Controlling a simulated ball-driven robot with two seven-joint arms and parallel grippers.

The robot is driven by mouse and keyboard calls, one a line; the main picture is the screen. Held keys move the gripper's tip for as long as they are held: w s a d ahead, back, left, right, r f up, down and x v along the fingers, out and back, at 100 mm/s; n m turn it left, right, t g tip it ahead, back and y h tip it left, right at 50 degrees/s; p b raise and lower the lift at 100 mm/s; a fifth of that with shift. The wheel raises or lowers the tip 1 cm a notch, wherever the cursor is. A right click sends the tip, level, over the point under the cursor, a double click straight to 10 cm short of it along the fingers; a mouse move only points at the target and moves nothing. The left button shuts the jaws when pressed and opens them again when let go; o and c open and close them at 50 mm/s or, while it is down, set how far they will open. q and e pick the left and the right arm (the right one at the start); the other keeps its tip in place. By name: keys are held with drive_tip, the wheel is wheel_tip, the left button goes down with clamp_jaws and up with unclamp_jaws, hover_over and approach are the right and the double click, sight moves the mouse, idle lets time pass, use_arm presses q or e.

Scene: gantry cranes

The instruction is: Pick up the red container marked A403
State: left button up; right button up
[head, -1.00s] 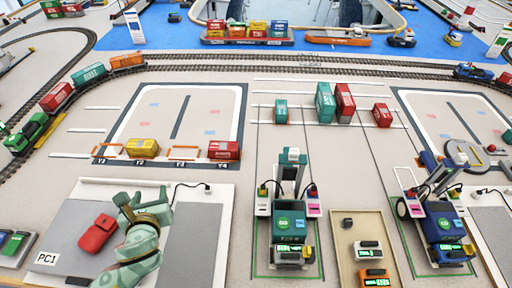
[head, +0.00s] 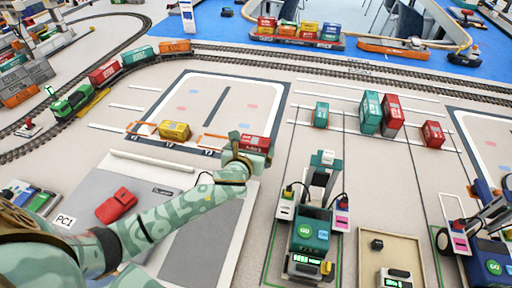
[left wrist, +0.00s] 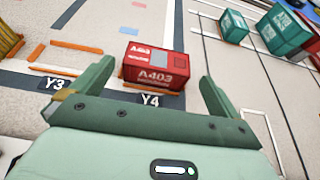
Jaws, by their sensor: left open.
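The red container marked A403 (left wrist: 155,66) stands on the Y4 slot in the left wrist view, between and beyond the open fingers of my left gripper (left wrist: 152,92). It also shows in the head view (head: 256,142), partly hidden behind the gripper. My left gripper (head: 245,158) is open and empty, close to the container's near side. The container looks upright and free of the fingers. My right gripper is not in view.
A yellow container (head: 174,131) stands in the slot to the left. Several other containers, including a tall green one (head: 371,113), stand to the right. A crane vehicle (head: 310,225) stands right of my gripper. A red case (head: 116,205) lies on the PC1 pad.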

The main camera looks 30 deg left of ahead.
sight(254, 143)
use_arm(q)
drive_tip(key=b+x, duration=0.1)
drive_tip(key=x, duration=0.1)
drive_tip(key=b+x, duration=0.1)
drive_tip(key=x, duration=0.1)
drive_tip(key=shift+f, duration=0.3)
drive_tip(key=shift+w+a, duration=0.1)
drive_tip(key=shift+w, duration=0.1)
drive_tip(key=shift+s+r, duration=0.1)
drive_tip(key=shift+r, duration=0.15)
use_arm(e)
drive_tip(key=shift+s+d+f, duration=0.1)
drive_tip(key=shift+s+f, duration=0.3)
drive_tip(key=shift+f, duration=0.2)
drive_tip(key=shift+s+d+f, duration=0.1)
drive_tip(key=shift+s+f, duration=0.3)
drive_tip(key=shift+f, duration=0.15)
use_arm(q)
drive_tip(key=c, duration=0.9)
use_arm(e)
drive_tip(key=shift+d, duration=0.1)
use_arm(q)
drive_tip(key=shift+o, duration=0.2)
